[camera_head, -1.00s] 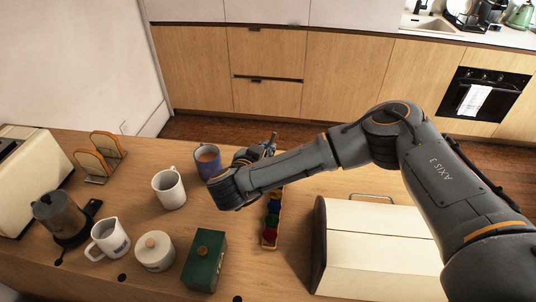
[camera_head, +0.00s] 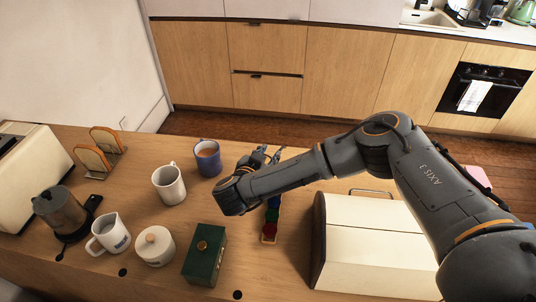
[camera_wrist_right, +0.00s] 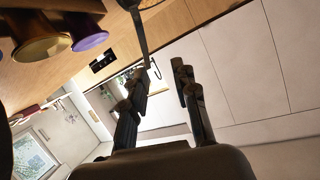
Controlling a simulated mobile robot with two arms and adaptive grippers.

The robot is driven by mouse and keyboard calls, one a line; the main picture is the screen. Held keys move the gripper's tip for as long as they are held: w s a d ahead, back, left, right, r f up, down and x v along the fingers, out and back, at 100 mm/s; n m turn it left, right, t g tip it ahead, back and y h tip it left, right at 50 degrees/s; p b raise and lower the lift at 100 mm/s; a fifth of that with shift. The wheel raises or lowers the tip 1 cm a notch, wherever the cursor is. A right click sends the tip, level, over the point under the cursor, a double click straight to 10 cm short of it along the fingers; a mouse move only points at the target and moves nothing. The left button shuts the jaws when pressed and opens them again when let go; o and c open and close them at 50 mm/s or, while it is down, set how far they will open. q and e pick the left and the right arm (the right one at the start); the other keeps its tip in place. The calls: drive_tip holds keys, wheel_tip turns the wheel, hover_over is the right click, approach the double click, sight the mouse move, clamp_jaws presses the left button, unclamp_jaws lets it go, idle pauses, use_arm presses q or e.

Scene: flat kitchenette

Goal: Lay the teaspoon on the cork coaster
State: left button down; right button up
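My right gripper (camera_head: 266,154) is above the wooden table, beyond the coloured tray and right of the blue mug. In the right wrist view its two fingers (camera_wrist_right: 162,82) stand apart. A thin dark strip (camera_wrist_right: 141,32), possibly the teaspoon, runs down from the top edge towards the left fingertip. I cannot tell whether it touches the finger; no hold on it shows. I cannot make out the teaspoon or the cork coaster in the head view; my right arm covers part of the table. My left gripper is not in view.
A blue mug (camera_head: 208,160), white mug (camera_head: 169,186), jug (camera_head: 108,236), lidded pot (camera_head: 155,247) and green box (camera_head: 205,257) stand left of my arm. The tray (camera_head: 269,239) holds coloured pieces. A bread bin (camera_head: 368,250) stands right, under my arm.

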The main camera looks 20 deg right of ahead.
drive_tip(key=v, duration=1.2)
drive_tip(key=shift+r, duration=0.35)
